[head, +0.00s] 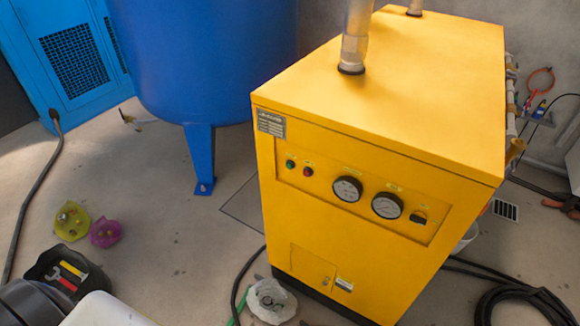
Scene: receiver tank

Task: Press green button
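The green button (290,164) sits at the left end of the recessed control panel on the front of the yellow machine (380,90). A red button (308,172) is just to its right. Two round gauges (347,189) and a black switch (419,217) follow further right on the same panel. Nothing covers the green button. Neither of my grippers shows in the head view. Only dark and white parts, seemingly mine, show at the bottom left corner.
A blue tank (205,60) on legs stands behind, left of the machine. On the floor are a yellow-green bowl (72,221), a magenta bowl (104,232), a dark tool holder (84,268), a whitish bag (271,301) and black hoses (520,292). Open floor lies left of the machine.

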